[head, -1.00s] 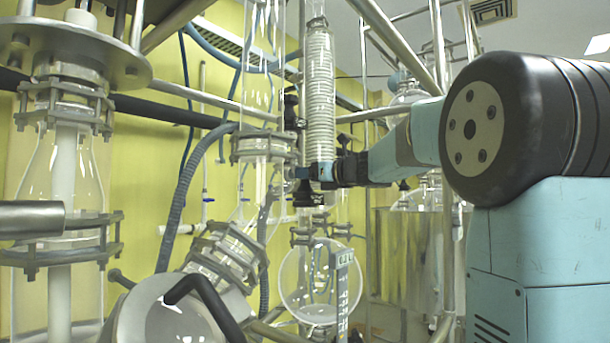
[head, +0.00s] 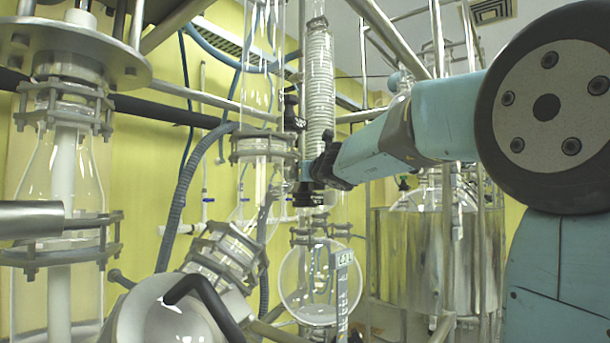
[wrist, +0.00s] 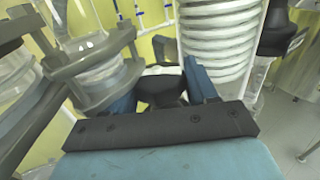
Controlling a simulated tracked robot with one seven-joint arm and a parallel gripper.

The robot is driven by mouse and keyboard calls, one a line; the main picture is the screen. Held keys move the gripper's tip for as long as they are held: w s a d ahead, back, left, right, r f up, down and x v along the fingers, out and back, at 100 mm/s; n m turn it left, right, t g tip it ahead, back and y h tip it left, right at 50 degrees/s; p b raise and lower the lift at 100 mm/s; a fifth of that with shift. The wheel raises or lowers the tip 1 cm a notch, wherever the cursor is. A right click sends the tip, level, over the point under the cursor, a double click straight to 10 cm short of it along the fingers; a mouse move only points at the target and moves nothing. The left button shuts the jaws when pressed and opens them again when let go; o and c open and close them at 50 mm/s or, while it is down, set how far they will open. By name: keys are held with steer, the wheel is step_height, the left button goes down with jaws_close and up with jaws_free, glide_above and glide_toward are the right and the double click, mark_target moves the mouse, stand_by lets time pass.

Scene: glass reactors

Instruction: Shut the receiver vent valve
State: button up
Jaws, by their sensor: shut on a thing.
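My gripper (head: 314,170) is at the glass column below the coiled condenser in the head view. In the wrist view the two blue fingers of my gripper (wrist: 162,88) stand on either side of a dark handle (wrist: 163,91), shut on it. I take this handle to be the receiver vent valve. Its far end is partly hidden by the fingers and the black gripper bar. In the head view a dark fitting (head: 305,197) shows just below the fingers. The round glass receiver (head: 320,283) hangs lower down.
The ribbed condenser (head: 319,85) rises right behind my gripper, and shows close to the right finger in the wrist view (wrist: 217,45). A clamped glass flange (head: 262,147) is just left. Metal frame bars cross above. A large shiny vessel (head: 408,260) stands at right.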

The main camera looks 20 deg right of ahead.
steer(key=shift+r+m+h, duration=0.4)
steer(key=shift+h, duration=0.3)
steer(key=o, duration=0.7)
steer(key=shift+o, duration=0.2)
